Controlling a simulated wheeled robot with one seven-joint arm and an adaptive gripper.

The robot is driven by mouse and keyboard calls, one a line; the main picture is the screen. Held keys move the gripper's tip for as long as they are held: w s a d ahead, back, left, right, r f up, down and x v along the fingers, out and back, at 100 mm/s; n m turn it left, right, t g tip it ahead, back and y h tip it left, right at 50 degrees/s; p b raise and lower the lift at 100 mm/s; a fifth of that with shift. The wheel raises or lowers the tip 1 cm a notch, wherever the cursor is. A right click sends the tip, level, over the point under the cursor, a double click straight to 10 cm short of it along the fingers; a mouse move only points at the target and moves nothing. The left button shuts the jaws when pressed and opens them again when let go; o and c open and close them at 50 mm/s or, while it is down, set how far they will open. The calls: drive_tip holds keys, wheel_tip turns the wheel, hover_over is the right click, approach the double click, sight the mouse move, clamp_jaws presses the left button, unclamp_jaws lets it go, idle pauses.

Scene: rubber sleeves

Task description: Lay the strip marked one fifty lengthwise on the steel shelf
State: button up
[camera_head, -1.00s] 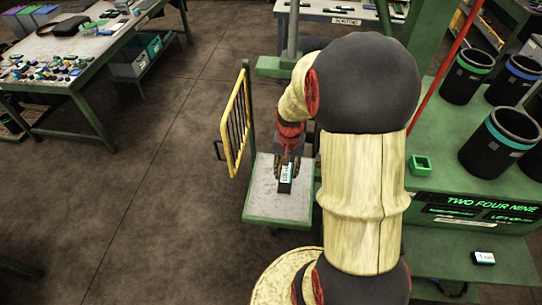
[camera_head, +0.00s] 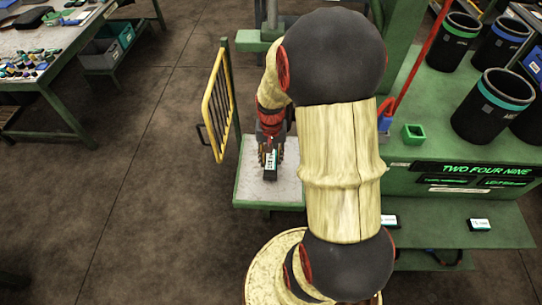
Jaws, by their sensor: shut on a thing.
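My gripper (camera_head: 270,148) points down and is shut on a small black strip (camera_head: 270,176) with a white label. The label's print is too small to read surely. The strip's long side runs roughly away from me in the head view. It is over the bare grey steel shelf (camera_head: 250,188), which has a green front edge. I cannot tell whether the strip touches the shelf or is held just above it. My arm covers the shelf's right side, and the fingers hide the strip's far end.
A yellow barred gate (camera_head: 216,105) stands left of the shelf. At right, two labelled black pieces, one (camera_head: 480,225) clear and one (camera_head: 390,221) partly hidden by my arm, lie on a low green ledge (camera_head: 440,240). Above are black bins (camera_head: 490,110) and a green box (camera_head: 413,133).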

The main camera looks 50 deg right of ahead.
drive_tip(key=shift+f+b, duration=0.4)
drive_tip(key=shift+f, duration=0.4)
idle(0.4)
drive_tip(key=o, duration=1.2)
drive_tip(key=shift+o, duration=0.2)
wheel_tip(320, 180, up, 12)
